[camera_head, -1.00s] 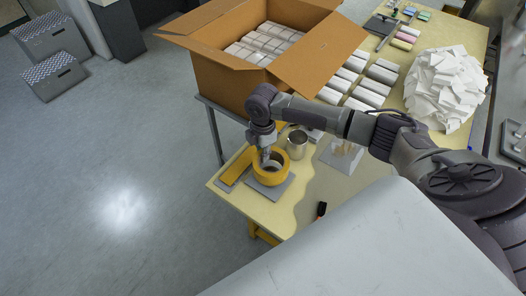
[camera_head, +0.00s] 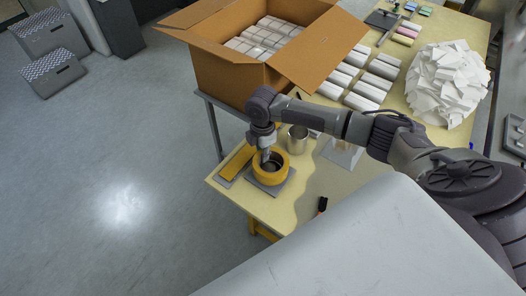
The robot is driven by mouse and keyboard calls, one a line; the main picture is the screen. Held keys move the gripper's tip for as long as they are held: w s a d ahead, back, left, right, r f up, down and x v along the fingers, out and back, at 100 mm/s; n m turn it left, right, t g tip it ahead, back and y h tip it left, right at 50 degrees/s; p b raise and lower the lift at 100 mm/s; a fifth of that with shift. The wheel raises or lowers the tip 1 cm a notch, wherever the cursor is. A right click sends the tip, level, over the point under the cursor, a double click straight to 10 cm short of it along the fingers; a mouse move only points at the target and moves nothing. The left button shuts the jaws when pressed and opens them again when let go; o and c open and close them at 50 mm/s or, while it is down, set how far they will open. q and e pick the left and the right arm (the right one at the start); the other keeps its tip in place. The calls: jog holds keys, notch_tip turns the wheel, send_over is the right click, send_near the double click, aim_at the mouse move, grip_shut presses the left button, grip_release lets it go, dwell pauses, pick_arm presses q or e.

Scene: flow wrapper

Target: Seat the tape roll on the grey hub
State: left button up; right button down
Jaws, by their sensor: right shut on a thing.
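The yellow-orange tape roll (camera_head: 271,179) is at the front left of the table, over a grey square plate (camera_head: 284,187). The roll looks about level. The grey hub cannot be made out clearly; the roll's wall and my fingers cover most of its opening. I cannot tell whether the roll rests on the plate or is slightly above it. My left gripper is out of view.
A yellow strip on a grey plate (camera_head: 238,162) lies left of the roll. A metal cup (camera_head: 298,139) stands just behind right. An open cardboard box (camera_head: 232,78) rises behind my wrist. A black-and-red tool (camera_head: 321,206) lies near the front edge. White packs (camera_head: 369,92) lie farther back.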

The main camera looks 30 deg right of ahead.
jog(key=shift+s+a+f+b, duration=0.1)
jog(key=shift+s+f+b, duration=0.1)
jog(key=shift+f, duration=0.25)
jog(key=shift+s+f+b, duration=0.1)
jog(key=shift+f+b, duration=0.05)
jog(key=shift+f, duration=0.3)
jog(key=shift+s+f, duration=0.15)
jog(key=shift+f, duration=0.1)
jog(key=shift+s+a+f, duration=0.1)
jog(key=shift+s+f, duration=0.15)
jog(key=shift+f, duration=0.1)
jog(key=c, duration=1.2)
grip_release()
jog(key=shift+o, duration=0.6)
jog(key=shift+f, duration=0.1)
jog(key=shift+w+f, duration=0.1)
jog(key=shift+w, duration=0.25)
jog(key=shift+r, duration=0.2)
